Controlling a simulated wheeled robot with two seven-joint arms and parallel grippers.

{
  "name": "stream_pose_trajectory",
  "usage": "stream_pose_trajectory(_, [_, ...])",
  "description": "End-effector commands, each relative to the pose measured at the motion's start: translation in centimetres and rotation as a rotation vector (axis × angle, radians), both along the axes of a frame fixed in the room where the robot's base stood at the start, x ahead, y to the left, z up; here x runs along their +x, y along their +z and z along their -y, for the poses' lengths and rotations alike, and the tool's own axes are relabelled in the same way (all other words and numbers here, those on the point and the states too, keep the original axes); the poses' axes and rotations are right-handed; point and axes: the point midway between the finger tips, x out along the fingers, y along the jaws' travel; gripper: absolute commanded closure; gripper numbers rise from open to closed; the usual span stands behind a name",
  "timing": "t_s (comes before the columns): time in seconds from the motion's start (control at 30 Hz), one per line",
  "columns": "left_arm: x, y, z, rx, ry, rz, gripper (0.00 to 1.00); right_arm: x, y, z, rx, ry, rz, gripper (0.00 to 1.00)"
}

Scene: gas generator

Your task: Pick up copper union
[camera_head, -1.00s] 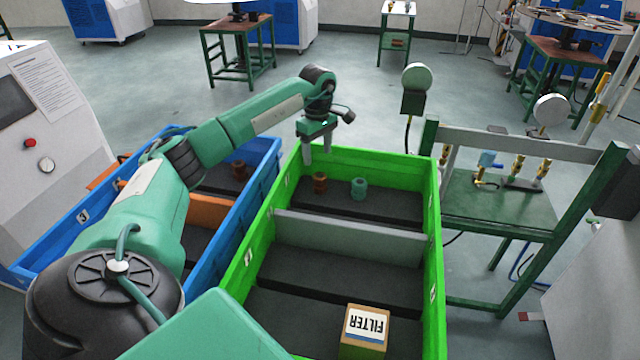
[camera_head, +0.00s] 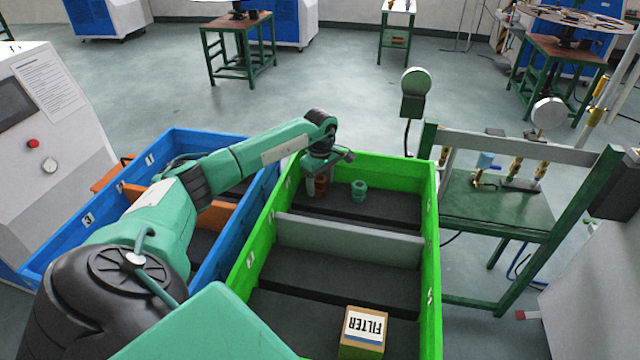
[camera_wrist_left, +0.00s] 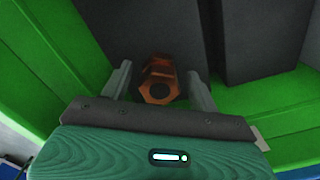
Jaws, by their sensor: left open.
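The copper union (camera_head: 321,187) stands in the far compartment of the green crate (camera_head: 262,243), near its left wall, partly hidden by my left gripper in the head view. My left gripper (camera_head: 317,186) points down into that compartment and is open. In the left wrist view the copper union (camera_wrist_left: 158,88) shows its hexagonal end and lies between the two open fingers (camera_wrist_left: 160,88), with a gap on both sides. A teal union (camera_head: 359,190) stands to its right in the same compartment. My right gripper is not in view.
A grey divider (camera_head: 350,240) crosses the green crate. A FILTER box (camera_head: 364,333) sits in the near compartment. A blue crate (camera_head: 75,238) with an orange divider stands to the left, under my arm. A green-framed bench (camera_head: 500,205) with gauges stands to the right.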

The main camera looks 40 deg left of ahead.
Motion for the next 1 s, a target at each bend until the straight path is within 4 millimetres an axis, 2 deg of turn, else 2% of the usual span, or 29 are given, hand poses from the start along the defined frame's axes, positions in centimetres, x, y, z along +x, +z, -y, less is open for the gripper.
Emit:
stream_pose_trajectory(0.07, [0.0,0.0,0.0,0.000,0.000,0.000,0.43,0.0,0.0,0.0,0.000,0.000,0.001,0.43])
stream_pose_trajectory(0.3, [0.0,0.0,0.0,0.000,0.000,0.000,0.90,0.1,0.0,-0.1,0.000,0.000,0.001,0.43])
stream_pose_trajectory(0.57, [0.0,0.1,0.0,0.000,0.000,0.001,0.90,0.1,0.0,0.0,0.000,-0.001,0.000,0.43])
stream_pose_trajectory(0.73, [0.1,1.0,0.0,-0.001,-0.001,0.004,0.90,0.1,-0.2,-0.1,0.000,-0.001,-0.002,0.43])
stream_pose_trajectory(0.87, [0.1,2.6,0.0,0.000,-0.001,0.005,0.90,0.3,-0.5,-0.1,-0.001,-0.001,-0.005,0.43])
stream_pose_trajectory(1.0, [0.2,5.4,0.0,0.000,-0.001,0.007,0.90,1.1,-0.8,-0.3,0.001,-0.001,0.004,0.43])
